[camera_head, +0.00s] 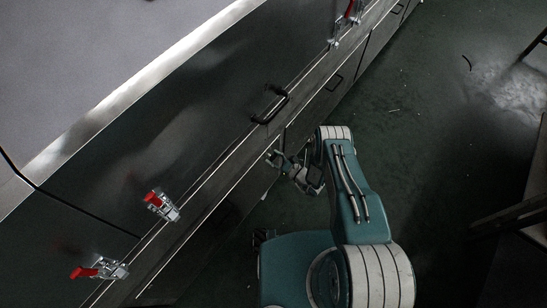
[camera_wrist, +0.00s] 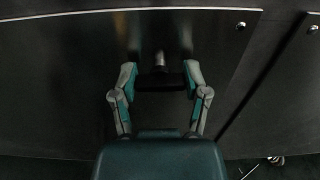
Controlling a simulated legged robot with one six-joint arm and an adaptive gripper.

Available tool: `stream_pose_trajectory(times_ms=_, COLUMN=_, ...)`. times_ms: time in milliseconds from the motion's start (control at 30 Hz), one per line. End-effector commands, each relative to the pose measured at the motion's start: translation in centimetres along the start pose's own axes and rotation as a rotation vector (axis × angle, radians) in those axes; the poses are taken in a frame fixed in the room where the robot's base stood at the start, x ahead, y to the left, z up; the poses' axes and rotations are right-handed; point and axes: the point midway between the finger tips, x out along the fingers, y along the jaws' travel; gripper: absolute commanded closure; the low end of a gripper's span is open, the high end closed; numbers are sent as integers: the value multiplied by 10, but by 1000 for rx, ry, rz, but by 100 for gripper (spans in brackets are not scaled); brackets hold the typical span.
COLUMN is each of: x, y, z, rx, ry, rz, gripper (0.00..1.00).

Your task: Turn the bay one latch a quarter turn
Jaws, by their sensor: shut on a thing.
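The latch shows in the wrist view as a dark crossbar (camera_wrist: 160,83) on a short metal stem (camera_wrist: 159,61) that stands out from a dark glossy panel. The bar lies level across the picture. My gripper (camera_wrist: 160,76) is shut on the bar, with one finger at each end of it. In the head view my gripper (camera_head: 279,156) is at the lower front panel of the dryer, below a black pull handle. The latch is small and dark there, and its exact angle is hard to tell.
Red-handled toggle clamps (camera_head: 161,205) (camera_head: 98,269) sit along the dryer's edge, with another at the top (camera_head: 347,14). A black pull handle (camera_head: 270,104) juts out just above my gripper. The dark floor (camera_head: 430,130) to the right is mostly clear. Dark furniture (camera_head: 510,215) stands at the right edge.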

Motion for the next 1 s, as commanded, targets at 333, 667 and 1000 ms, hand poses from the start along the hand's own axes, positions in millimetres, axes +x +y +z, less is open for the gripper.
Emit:
stream_pose_trajectory(times_ms=333, x=1, y=0, z=1, rx=-219, ry=-2, rz=1, gripper=88)
stream_pose_trajectory(times_ms=667, x=2, y=2, z=1, rx=-531, ry=-3, rz=1, gripper=88)
stream_pose_trajectory(times_ms=1000, x=2, y=3, z=0, rx=-854, ry=-4, rz=2, gripper=88)
